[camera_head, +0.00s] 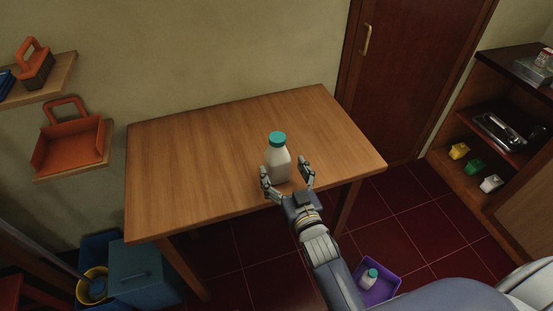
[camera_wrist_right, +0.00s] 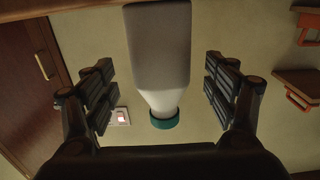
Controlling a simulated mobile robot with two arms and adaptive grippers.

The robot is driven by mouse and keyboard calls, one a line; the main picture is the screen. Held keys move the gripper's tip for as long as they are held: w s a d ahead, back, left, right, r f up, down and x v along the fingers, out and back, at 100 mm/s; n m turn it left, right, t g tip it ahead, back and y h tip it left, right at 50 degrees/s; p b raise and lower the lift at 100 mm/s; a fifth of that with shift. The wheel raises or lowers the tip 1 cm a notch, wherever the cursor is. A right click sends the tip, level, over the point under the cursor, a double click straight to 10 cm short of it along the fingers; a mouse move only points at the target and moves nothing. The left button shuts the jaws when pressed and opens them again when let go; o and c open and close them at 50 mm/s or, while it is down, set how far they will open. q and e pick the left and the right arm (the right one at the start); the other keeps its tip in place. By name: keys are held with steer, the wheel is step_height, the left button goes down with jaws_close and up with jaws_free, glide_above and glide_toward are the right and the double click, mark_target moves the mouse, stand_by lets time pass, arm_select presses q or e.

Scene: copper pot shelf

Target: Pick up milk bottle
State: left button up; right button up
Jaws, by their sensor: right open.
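A white milk bottle (camera_head: 278,160) with a teal cap stands upright on the wooden table (camera_head: 190,170), near its front edge. My right gripper (camera_head: 287,177) is open at the bottle, with one finger on either side of it in the head view. In the right wrist view the bottle (camera_wrist_right: 160,55) appears upside down between the open fingers (camera_wrist_right: 162,90), with a visible gap on both sides. My left gripper is not in view.
A purple bin (camera_head: 378,284) on the floor holds another teal-capped bottle (camera_head: 369,277). Wall shelves with orange carriers (camera_head: 70,146) are at the left. A shelf unit (camera_head: 480,135) stands at the right. The table around the bottle is clear.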

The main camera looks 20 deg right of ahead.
mark_target(277, 159)
steer(key=w+p, duration=0.1)
steer(key=w, duration=0.3)
steer(key=shift+w+a, duration=0.15)
steer(key=shift+w, duration=0.2)
steer(key=shift+s, duration=0.1)
steer(key=c, duration=1.6)
steer(key=shift+o, duration=0.2)
steer(key=shift+r, duration=0.1)
